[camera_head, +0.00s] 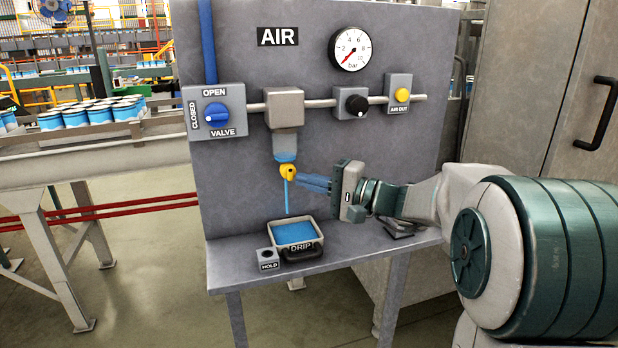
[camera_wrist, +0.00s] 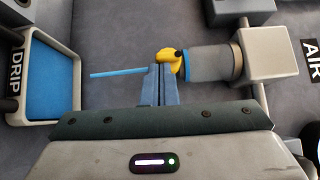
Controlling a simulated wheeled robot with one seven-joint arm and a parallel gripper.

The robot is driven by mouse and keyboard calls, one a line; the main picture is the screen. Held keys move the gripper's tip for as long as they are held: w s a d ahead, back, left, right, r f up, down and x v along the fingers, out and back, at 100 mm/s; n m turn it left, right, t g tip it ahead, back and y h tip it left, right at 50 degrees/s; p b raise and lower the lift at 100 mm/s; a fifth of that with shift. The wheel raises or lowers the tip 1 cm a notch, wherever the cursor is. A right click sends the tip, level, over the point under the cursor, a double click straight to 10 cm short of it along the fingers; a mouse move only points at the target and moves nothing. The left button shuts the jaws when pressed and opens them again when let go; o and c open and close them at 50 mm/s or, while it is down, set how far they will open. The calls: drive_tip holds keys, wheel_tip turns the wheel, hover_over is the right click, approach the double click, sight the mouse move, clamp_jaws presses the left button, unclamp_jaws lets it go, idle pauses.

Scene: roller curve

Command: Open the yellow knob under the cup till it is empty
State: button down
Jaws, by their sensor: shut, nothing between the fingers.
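The yellow knob (camera_head: 288,170) sits under the clear cup (camera_head: 285,145), which hangs below a grey housing on the AIR panel. A little blue liquid shows low in the cup. A thin blue stream (camera_head: 286,195) runs down from the knob to the drip tray (camera_head: 318,233), which holds blue liquid. My gripper (camera_head: 300,183) is shut and empty, its blue fingertips at the right side of the knob. In the wrist view the fingertips (camera_wrist: 158,68) meet or nearly meet the yellow knob (camera_wrist: 168,62); I cannot tell if they touch.
The blue valve knob (camera_head: 216,115), black regulator knob (camera_head: 356,105), yellow AIR OUT button (camera_head: 402,95) and gauge (camera_head: 349,49) are on the panel. The gauge needle points low. A small HOLD block (camera_head: 268,259) stands left of the tray. The bench (camera_head: 232,266) is clear in front.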

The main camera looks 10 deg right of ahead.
drive_tip(key=w+d+v, duration=0.1)
drive_tip(key=w+v, duration=0.1)
drive_tip(key=v, duration=1)
drive_tip(key=s+a+f+n+g+h+p, duration=0.2)
drive_tip(key=s+a+f+g+h+p, duration=0.25)
drive_tip(key=s+a+g+p, duration=0.5)
drive_tip(key=s+d+n+t+h+p, duration=0.2)
drive_tip(key=s+d+n+h+p, duration=0.2)
drive_tip(key=s+d+h, duration=0.3)
drive_tip(key=s+h+p, duration=0.1)
drive_tip(key=s+h, duration=0.2)
drive_tip(key=s, duration=0.2)
drive_tip(key=shift+r+h, duration=0.25)
drive_tip(key=shift+h, duration=0.1)
